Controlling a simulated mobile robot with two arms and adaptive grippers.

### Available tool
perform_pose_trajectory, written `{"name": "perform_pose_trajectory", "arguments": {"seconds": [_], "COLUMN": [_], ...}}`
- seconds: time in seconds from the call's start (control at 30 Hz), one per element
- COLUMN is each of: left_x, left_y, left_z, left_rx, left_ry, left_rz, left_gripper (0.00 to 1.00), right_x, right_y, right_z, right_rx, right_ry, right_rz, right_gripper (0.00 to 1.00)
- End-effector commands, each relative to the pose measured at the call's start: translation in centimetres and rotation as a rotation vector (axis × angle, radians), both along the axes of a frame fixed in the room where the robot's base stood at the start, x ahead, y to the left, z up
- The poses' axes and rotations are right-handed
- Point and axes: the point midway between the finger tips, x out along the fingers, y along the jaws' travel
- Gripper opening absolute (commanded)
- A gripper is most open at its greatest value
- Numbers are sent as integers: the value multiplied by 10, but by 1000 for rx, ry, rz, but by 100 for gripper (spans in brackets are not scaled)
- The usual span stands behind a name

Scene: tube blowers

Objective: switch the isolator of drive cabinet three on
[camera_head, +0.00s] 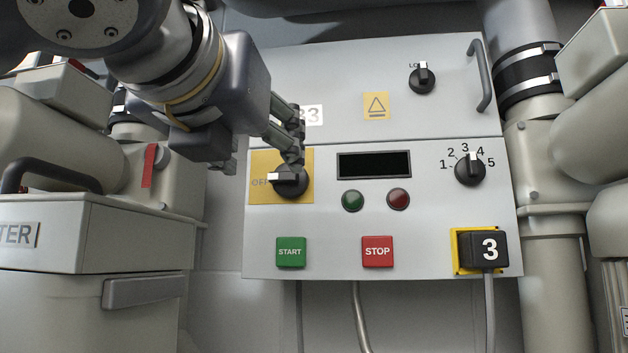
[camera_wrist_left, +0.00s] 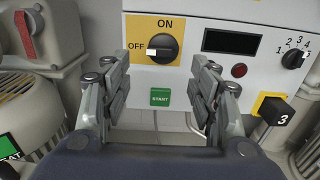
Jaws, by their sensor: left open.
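The drive cabinet (camera_head: 330,220) is light grey, with a 3 on its plug and a partly hidden label ending in 3. Its isolator (camera_head: 291,184) is a black rotary knob on a yellow plate, and its white pointer is turned left to OFF. The isolator also shows in the left wrist view (camera_wrist_left: 160,49), with ON printed above it. My left gripper (camera_head: 294,150) is in front of the plate in the head view and hides its upper part. In the left wrist view its two fingers (camera_wrist_left: 163,88) stand apart, with nothing between them. My right gripper is not in view.
Below the isolator are a green START button (camera_head: 290,252) and a red STOP button (camera_head: 377,251). A dark display (camera_head: 374,164), two lamps and a numbered selector knob (camera_head: 470,170) sit to the right. Pipes and machine housings stand close on both sides.

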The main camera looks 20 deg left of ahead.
Motion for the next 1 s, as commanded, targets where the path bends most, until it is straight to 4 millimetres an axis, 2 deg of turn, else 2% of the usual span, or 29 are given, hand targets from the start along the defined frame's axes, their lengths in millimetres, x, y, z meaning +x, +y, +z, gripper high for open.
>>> {"name": "perform_pose_trajectory", "arguments": {"seconds": [0.3, 0.5, 0.67, 0.9, 0.97, 1.0], "left_x": [59, 84, 91, 92, 92, 92], "left_y": [16, 22, 24, 24, 24, 24], "left_z": [1, 1, 0, 0, 0, 0], "left_rx": [-1, -1, -1, -1, -1, -1], "left_ry": [5, 2, 1, 1, 1, 1], "left_rz": [0, 1, -1, -1, -1, -1], "left_gripper": [55, 55, 55, 55, 44, 34], "right_x": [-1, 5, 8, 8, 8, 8], "right_y": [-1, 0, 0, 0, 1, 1], "right_z": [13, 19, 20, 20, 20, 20], "right_rx": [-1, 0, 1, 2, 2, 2], "right_ry": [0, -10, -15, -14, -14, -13], "right_rz": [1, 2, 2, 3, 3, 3], "right_gripper": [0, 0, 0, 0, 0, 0]}}
